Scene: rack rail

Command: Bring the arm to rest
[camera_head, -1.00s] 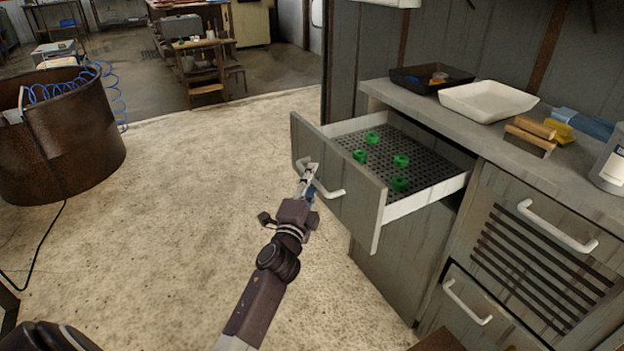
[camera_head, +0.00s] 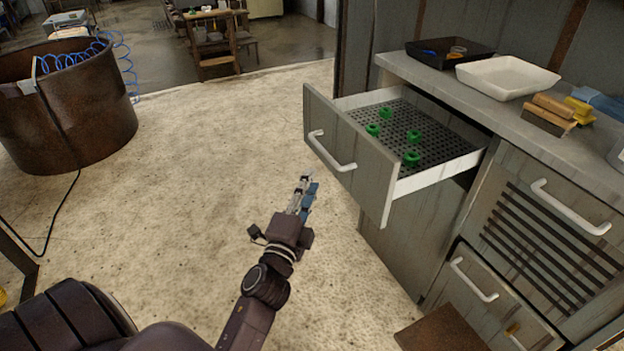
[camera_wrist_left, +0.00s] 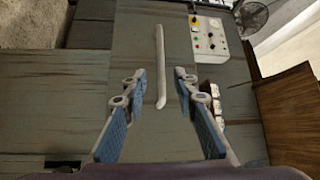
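My left gripper (camera_head: 304,192) is in front of the open drawer (camera_head: 345,160), apart from its white handle (camera_head: 333,155), over the pale floor. In the left wrist view my left gripper (camera_wrist_left: 161,80) has its two blue-padded fingers spread with nothing between them. A white bar handle (camera_wrist_left: 160,65) on a grey-green front shows beyond the fingertips. The drawer stands pulled out, with several green ring-shaped pieces (camera_head: 413,136) on its dark perforated bottom. My right gripper is not in view.
The worktop (camera_head: 450,85) holds a black tray (camera_head: 450,52), a white tray (camera_head: 507,77) and wooden-backed brushes (camera_head: 548,115). A rusty drum (camera_head: 65,115) stands at the left. The floor (camera_head: 215,160) between drum and cabinet is clear.

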